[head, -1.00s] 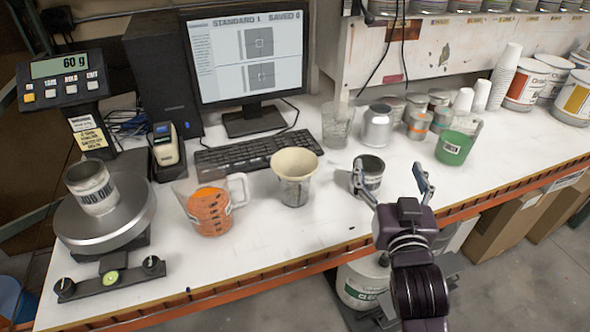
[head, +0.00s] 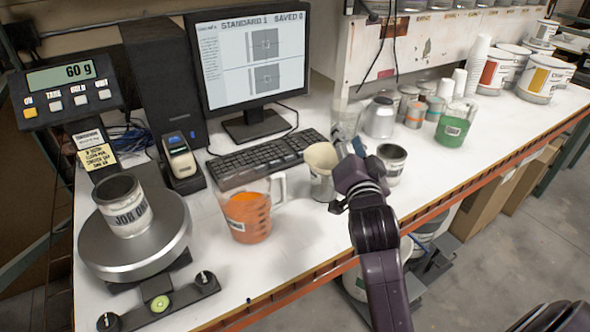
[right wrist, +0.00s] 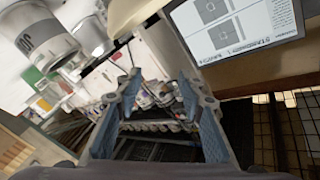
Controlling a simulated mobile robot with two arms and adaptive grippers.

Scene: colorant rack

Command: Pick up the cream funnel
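The cream funnel (head: 319,157) sits in the mouth of a small cup (head: 321,188) in the middle of the table in the head view. My right gripper (head: 349,149) is just right of the funnel, with its fingers near the rim. Its arm hides part of the funnel's right side. In the right wrist view the fingers (right wrist: 165,105) are spread with nothing between them. A cream surface, likely the funnel (right wrist: 132,14), shows at the top there, outside the fingers. My left gripper is not in view.
An orange-filled jug (head: 247,215) stands left of the funnel and a small grey can (head: 391,163) right of it. The keyboard (head: 265,158) lies behind. A scale (head: 135,250) holds a labelled can (head: 124,210). Table front is clear.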

